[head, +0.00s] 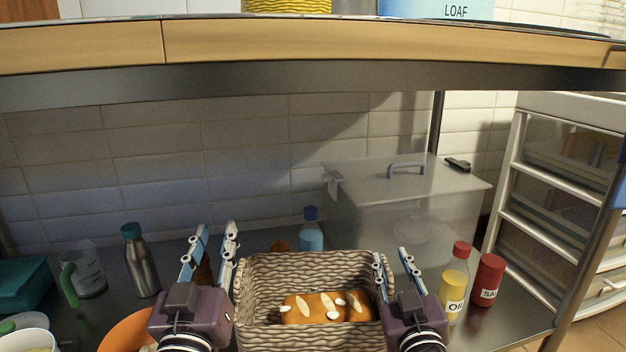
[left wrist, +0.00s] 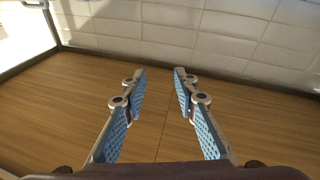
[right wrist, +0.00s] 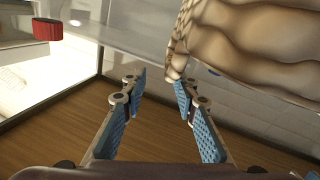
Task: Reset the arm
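My left gripper (head: 214,243) is at the left side of the woven basket (head: 290,262) in the head view. Its fingers are apart with nothing between them, as the left wrist view (left wrist: 160,72) also shows. My right gripper (head: 391,256) is at the basket's right side. Its fingers are apart and empty in the right wrist view (right wrist: 161,76), with the basket (right wrist: 240,45) close beside one finger. I cannot tell whether that finger touches it. The basket holds a brown loaf (head: 325,306) with pale slashes.
A steel bottle (head: 141,262), a measuring jug (head: 88,270) and an orange bowl (head: 128,330) stand left. An oil bottle (head: 454,280), a red salt container (head: 487,280) and a lidded clear box (head: 400,215) stand right. A shelf edge (head: 300,45) crosses above.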

